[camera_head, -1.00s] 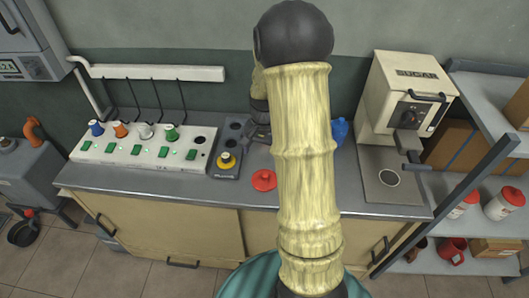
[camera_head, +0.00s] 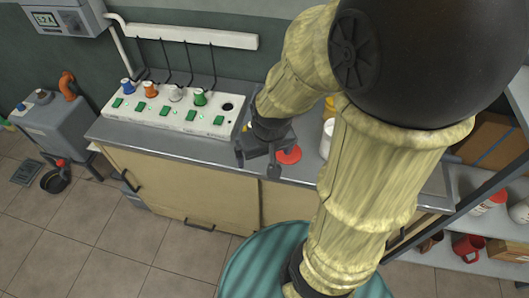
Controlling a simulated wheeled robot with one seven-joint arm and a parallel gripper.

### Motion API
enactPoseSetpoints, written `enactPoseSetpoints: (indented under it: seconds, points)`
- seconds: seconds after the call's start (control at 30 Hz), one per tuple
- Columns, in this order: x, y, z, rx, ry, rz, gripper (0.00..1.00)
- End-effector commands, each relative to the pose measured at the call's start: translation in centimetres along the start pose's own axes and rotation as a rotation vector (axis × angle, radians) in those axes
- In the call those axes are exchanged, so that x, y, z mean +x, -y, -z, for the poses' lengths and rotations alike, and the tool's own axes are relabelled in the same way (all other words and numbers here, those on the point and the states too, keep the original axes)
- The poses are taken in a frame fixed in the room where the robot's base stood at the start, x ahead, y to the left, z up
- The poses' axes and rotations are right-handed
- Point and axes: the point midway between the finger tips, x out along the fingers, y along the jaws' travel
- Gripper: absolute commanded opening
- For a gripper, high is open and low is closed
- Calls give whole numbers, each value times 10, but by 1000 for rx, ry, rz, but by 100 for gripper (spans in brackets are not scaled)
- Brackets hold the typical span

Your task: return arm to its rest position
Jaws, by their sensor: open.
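My arm (camera_head: 375,175) fills the right half of the view, bent at a dark elbow joint near the top right. Its forearm reaches back to the left and down. My gripper (camera_head: 256,164) hangs over the front part of the grey counter (camera_head: 190,139), fingers spread and nothing seen between them. A red disc (camera_head: 291,156) lies just to its right and behind, partly covered by it. The sugarcane press at the right of the counter is hidden behind my arm.
A white switch panel (camera_head: 165,108) with coloured knobs stands on the counter's left. A white container (camera_head: 327,138) shows between my arm links. A shelf with a red mug (camera_head: 468,247) is at right. A grey machine (camera_head: 55,127) stands left. The floor (camera_head: 90,235) in front is mostly clear.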

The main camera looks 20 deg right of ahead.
Motion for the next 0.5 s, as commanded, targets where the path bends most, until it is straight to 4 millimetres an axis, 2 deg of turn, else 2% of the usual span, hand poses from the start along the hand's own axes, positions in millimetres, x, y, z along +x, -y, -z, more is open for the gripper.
enactPoseSetpoints:
  seconds: [0.3, 0.5]
  points:
    - [-2, 1, -2, -13, -3, 1, 100]
    - [-27, 1, 4, -12, -3, 1, 100]
